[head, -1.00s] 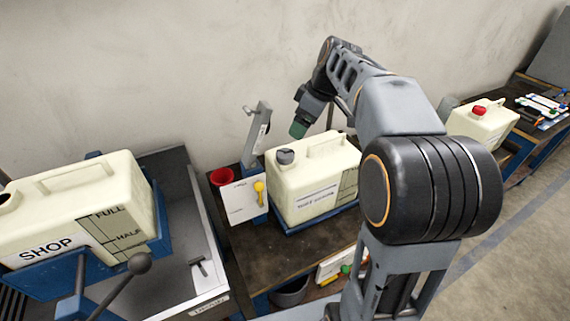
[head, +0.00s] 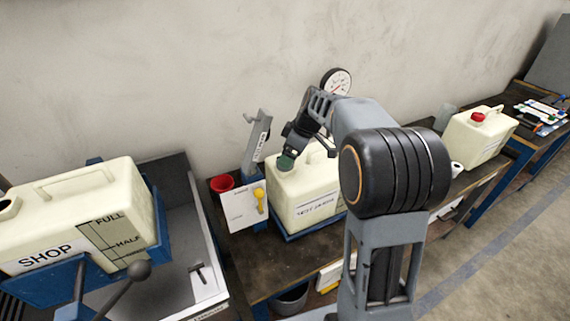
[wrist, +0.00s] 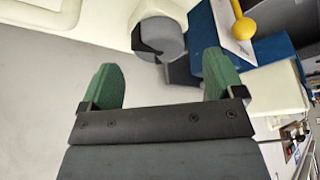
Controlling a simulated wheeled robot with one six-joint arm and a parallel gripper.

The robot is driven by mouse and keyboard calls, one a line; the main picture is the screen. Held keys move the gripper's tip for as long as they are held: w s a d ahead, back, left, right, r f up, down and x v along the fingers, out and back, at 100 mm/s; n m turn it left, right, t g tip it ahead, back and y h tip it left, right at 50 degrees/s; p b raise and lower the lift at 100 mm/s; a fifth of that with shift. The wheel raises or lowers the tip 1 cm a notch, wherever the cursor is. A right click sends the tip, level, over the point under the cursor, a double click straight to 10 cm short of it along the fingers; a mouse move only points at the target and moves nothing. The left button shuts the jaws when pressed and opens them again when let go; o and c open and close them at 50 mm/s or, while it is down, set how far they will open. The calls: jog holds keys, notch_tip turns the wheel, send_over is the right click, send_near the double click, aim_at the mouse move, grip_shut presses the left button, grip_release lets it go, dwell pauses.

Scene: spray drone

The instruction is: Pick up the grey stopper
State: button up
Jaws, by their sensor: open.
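The grey stopper (wrist: 158,38) shows in the wrist view, just beyond my open fingertips and roughly between them. It sits at the top corner of a cream jug (head: 300,203) in the middle of the head view. In the head view my gripper (head: 287,162) is at that corner, and its green fingers hide the stopper. In the wrist view my gripper (wrist: 160,62) has its two green fingers wide apart with nothing held between them.
The SHOP jug (head: 75,210) is at far left.

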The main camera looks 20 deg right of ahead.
jog(key=shift+x, duration=1.8)
jog(key=shift+w, duration=0.1)
jog(key=c, duration=1)
jog(key=shift+r, duration=0.1)
